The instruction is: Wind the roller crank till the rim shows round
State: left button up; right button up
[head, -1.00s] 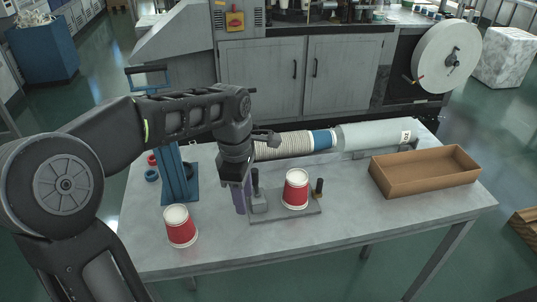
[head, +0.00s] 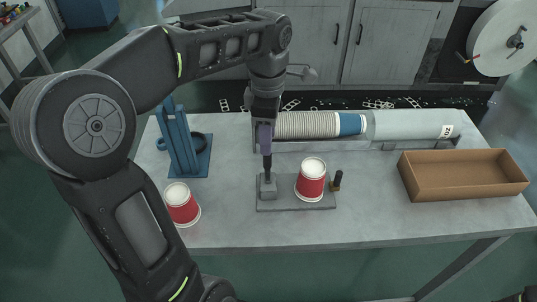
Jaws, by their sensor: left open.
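A red paper cup (head: 311,180) with a white top rim stands upright on the grey base plate of the roller fixture (head: 290,204). A dark upright post (head: 267,165) rises from a grey block (head: 268,188) left of the cup, and a shorter black-and-brass peg (head: 336,180) stands to its right. I cannot tell which part is the crank. My left gripper (head: 265,148) is open and points down, its purple fingers at the top of the dark post. I cannot tell whether they touch it. My right gripper is not in view.
Another red cup (head: 182,205) stands at left, partly behind my arm. A blue stand (head: 180,142) is at back left. A cream stack (head: 305,125) and grey cylinder (head: 412,124) lie along the back. An open brown box (head: 462,190) sits right. The table front (head: 350,228) is clear.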

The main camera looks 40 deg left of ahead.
aim_at(268, 166)
pick_arm(q)
notch_tip(268, 166, down, 7)
jog(key=shift+f+p, duration=0.1)
jog(key=shift+p, duration=0.5)
grip_shut()
dwell(0.3)
